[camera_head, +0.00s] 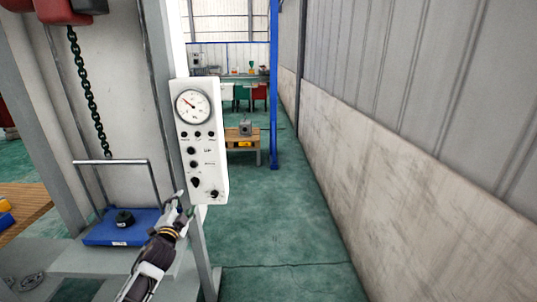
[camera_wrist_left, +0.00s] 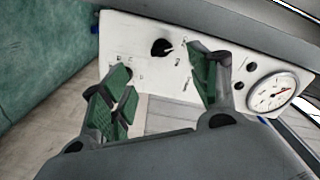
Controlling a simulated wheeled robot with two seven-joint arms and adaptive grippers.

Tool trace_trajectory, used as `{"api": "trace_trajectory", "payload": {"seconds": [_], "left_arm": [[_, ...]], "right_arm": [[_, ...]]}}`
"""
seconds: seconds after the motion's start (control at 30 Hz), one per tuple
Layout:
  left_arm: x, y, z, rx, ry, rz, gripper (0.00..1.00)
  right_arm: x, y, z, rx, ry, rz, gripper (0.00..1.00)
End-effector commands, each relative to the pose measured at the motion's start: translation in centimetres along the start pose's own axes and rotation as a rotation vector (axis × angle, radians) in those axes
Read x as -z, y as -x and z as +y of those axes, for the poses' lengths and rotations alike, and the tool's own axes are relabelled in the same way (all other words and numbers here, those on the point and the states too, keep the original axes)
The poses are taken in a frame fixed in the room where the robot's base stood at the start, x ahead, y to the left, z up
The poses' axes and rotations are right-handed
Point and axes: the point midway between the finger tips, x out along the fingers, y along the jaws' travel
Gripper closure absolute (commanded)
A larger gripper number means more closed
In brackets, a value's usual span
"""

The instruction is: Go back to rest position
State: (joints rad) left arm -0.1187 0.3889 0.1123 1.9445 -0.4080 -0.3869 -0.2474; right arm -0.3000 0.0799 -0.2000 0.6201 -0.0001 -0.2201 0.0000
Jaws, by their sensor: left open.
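My left gripper (camera_head: 183,211) comes in from the lower left in the head view, close to the lower end of the white control panel (camera_head: 203,150). In the left wrist view, the gripper (camera_wrist_left: 160,85) is open, its green-padded fingers apart with nothing held between them. The panel (camera_wrist_left: 135,35) lies beyond the fingers there, with a black knob (camera_wrist_left: 162,47) and a round gauge (camera_wrist_left: 271,91). Whether a finger touches the panel I cannot tell. In the head view the gauge (camera_head: 193,106) sits at the panel's top, above several black knobs. My right gripper is not in view.
A blue platform (camera_head: 122,232) with a metal handle frame and a black weight (camera_head: 124,219) stands at left. A dark chain (camera_head: 88,95) hangs above it. A grey wall (camera_head: 420,70) runs along the right. The green floor (camera_head: 270,215) ahead is clear up to a small wooden table (camera_head: 241,140).

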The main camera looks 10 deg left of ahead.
Motion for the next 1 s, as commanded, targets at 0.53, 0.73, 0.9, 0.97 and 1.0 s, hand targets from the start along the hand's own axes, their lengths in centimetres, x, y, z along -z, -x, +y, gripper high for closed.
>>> {"api": "trace_trajectory", "payload": {"seconds": [0.53,0.73,0.9,0.97,1.0], "left_arm": [[-8.3,1.1,13.8,-0.207,0.108,-0.142,0.39],[-12.7,3.5,21.6,-0.321,0.168,-0.23,0.39],[-16.1,6.5,28.1,-0.412,0.217,-0.305,0.39],[-17.2,7.7,30.2,-0.443,0.235,-0.334,0.39],[-18.0,8.6,31.7,-0.464,0.246,-0.353,0.39]], "right_arm": [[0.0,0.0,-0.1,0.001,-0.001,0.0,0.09],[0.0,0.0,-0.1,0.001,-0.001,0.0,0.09],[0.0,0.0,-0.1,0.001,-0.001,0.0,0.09],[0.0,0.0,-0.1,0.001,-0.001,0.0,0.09],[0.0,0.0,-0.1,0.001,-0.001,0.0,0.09]]}}
